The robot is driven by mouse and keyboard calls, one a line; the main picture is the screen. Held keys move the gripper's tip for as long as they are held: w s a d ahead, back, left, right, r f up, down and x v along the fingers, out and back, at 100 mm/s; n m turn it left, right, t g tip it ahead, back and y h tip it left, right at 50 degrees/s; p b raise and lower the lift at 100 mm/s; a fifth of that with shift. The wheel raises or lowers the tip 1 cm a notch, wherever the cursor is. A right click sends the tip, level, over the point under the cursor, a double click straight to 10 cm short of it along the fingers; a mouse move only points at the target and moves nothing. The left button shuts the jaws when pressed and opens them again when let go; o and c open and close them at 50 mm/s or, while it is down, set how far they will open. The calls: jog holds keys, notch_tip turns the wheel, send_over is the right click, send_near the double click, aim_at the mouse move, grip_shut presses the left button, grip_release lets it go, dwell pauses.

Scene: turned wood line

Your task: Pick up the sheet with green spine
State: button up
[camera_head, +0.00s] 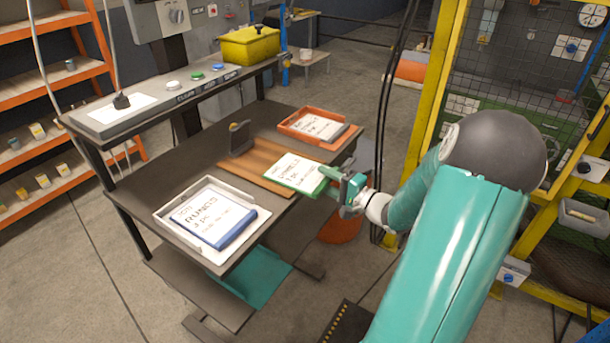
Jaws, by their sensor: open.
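The sheet with green spine (294,171) lies on a brown wooden board on the dark workbench, written side up, its green edge showing toward the front and right. My gripper (333,181) is at the bench's right edge, beside the sheet's right end, and is open. Its fingers come very close to the green edge; I cannot tell whether they touch it or reach around it. My arm comes in from the lower right.
A white tray (164,220) at the bench's front holds a blue-edged sheet (213,218). An orange tray (287,128) at the back right holds another sheet (320,125). A dark upright holder (240,138) stands behind the board (245,174). A yellow cage post (425,110) rises at right.

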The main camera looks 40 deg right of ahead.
grip_shut()
jog(key=shift+r, duration=0.1)
